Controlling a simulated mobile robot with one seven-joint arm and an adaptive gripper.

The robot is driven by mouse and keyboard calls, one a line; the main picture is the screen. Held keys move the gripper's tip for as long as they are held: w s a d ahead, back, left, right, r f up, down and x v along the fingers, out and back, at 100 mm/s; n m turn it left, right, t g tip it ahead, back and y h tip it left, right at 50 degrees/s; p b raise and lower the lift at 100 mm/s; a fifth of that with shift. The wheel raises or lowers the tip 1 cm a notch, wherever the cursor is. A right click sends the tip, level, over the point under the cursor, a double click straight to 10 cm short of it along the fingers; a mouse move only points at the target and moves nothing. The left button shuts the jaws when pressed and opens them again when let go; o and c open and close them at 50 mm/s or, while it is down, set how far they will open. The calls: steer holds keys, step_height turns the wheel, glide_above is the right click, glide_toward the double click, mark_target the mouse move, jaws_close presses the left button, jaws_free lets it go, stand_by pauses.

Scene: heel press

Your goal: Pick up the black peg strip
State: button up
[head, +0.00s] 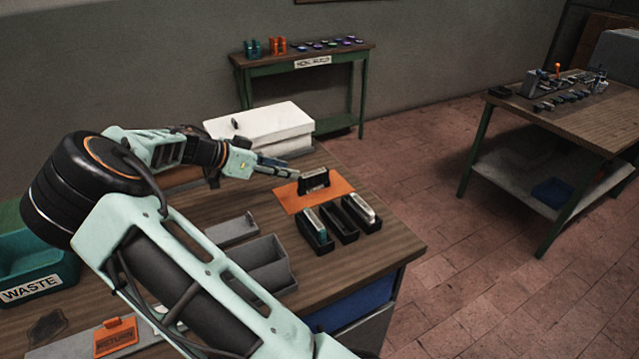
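My gripper (292,172) reaches over the wooden bench from the left. Its tips are just left of a small upright black piece (313,186) with a pale, silvery top, which stands on an orange mat (287,201). I cannot tell whether the tips touch it or how far apart the fingers are. Nothing clearly hangs from the gripper. I cannot make out for sure which thing is the black peg strip; pegs are too small to see. In front of the mat stand three narrow black bins (343,228); the left and right ones hold pale-topped pieces.
A white box (262,128) stands behind my gripper. Grey open trays (262,268) lie in front, near my forearm. A teal WASTE bin (40,262) and an orange RETURN sign (115,338) are at left. Other tables (312,62) stand beyond.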

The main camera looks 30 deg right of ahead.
mark_target(329, 174)
steer(key=d, duration=0.1)
steer(key=d+f+m+h, duration=0.1)
steer(key=d+f+g+h, duration=0.1)
steer(key=d, duration=0.1)
steer(key=shift+s+f+m+b, duration=0.15)
steer(key=shift+s+m+b, duration=0.15)
steer(key=shift+m, duration=0.1)
steer(key=p+x, duration=0.2)
steer(key=x, duration=0.8)
steer(key=shift+d+f, duration=0.1)
steer(key=shift+d, duration=0.1)
jaws_close()
